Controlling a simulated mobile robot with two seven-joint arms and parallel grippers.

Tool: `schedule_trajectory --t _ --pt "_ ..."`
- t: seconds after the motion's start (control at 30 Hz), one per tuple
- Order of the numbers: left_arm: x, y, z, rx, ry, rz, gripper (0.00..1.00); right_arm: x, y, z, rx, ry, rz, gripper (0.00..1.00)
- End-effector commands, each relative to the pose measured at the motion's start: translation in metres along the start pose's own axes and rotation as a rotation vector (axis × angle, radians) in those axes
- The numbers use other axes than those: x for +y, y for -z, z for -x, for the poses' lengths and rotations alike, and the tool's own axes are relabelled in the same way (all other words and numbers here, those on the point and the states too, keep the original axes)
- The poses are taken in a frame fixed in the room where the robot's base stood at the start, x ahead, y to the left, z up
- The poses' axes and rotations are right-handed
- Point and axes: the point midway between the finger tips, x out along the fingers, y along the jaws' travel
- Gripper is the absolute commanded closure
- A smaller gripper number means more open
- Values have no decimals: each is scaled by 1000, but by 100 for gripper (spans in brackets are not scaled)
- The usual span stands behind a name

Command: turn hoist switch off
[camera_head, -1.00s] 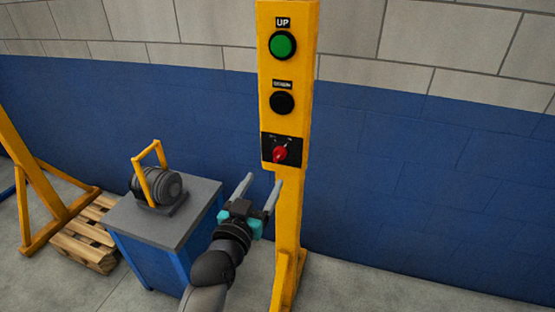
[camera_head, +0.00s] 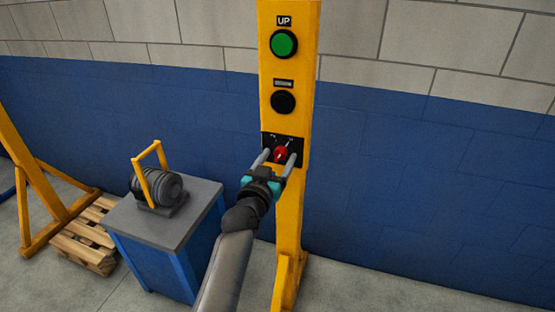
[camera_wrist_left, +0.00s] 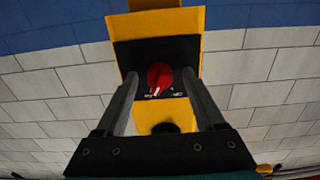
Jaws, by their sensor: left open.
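The red rotary hoist switch (camera_head: 281,153) sits on a black plate (camera_head: 297,158) low on the yellow control post (camera_head: 292,118). It also shows in the left wrist view (camera_wrist_left: 160,76), with a pale pointer mark on it. My left gripper (camera_head: 276,155) is open, with one finger on each side of the red knob. In the left wrist view the fingers (camera_wrist_left: 157,82) straddle the knob with a gap on both sides; I cannot tell how deep they reach. The small labels on the plate are too blurred to read. My right gripper is not in view.
Above the switch are a black button (camera_head: 283,102) and a green UP button (camera_head: 284,44). A blue cabinet with a grey top (camera_head: 205,195) stands left of the post and bears a grey motor (camera_head: 158,188) with a yellow handle. A wooden pallet (camera_head: 85,250) lies farther left.

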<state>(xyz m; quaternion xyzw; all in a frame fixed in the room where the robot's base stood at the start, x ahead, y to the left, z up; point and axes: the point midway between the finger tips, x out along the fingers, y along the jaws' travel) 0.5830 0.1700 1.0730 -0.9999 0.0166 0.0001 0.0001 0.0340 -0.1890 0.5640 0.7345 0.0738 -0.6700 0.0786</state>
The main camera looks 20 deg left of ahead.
Motion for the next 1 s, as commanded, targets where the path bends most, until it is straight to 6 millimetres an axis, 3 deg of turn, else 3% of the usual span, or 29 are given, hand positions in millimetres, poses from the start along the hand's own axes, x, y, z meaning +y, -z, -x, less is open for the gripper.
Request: schedule_trajectory --t 0.1,0.73,1.0 --pt "0 0 0 0 0 0 29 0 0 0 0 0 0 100" --pt "0 0 0 0 0 0 100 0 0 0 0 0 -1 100" --pt "0 0 0 -1 0 4 100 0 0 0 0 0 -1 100"
